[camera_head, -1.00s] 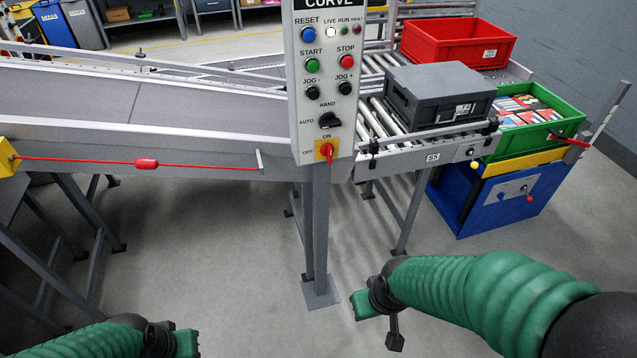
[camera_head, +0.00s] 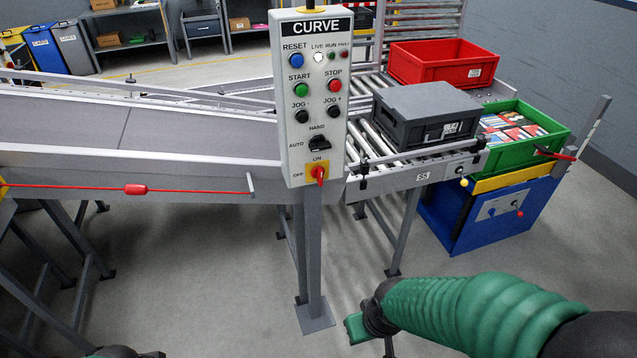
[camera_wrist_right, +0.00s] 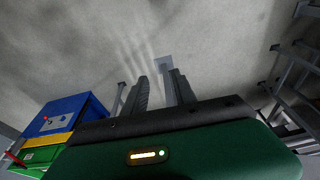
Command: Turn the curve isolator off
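The curve panel (camera_head: 311,100) stands on a grey post in the head view, labelled CURVE at its top. The isolator (camera_head: 317,174) is a red handle on a yellow plate at the panel's bottom. Its handle looks upright, toward the ON label; OFF is marked at its left. My right gripper (camera_head: 358,328) is low in front of the post, well below and apart from the isolator. The right wrist view shows its two dark fingers (camera_wrist_right: 160,85) spread with nothing between them. Of my left gripper (camera_head: 125,353) only a sliver shows at the bottom edge; its fingers are hidden.
A belt conveyor (camera_head: 140,135) runs left of the panel, with a red pull cord (camera_head: 135,189) along its front. Right are rollers with a grey box (camera_head: 425,113), a red bin (camera_head: 440,62), a green bin (camera_head: 525,150) and a blue stand (camera_head: 480,215). Floor before the post is clear.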

